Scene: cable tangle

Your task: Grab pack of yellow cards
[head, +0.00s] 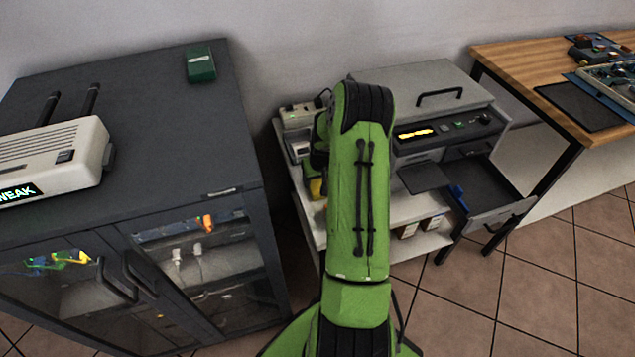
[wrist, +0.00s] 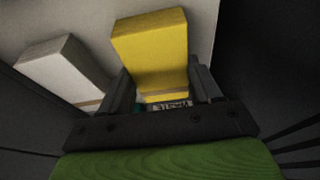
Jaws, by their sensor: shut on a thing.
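The pack of yellow cards (wrist: 152,50) is in the wrist view, a yellow block standing between the two fingers of my gripper (wrist: 165,92). The fingers are shut on its lower part. A pale band crosses the pack near the fingers. In the head view a small yellow patch (head: 316,188) shows at the left edge of my green arm, on the shelf unit. My gripper is mostly hidden behind the arm there.
A white block (wrist: 63,68) lies left of the yellow pack, close to the gripper. The shelf unit (head: 425,208) has an open drawer (head: 490,205) at its right. A dark cabinet (head: 150,110) stands left, and a wooden table (head: 540,60) right.

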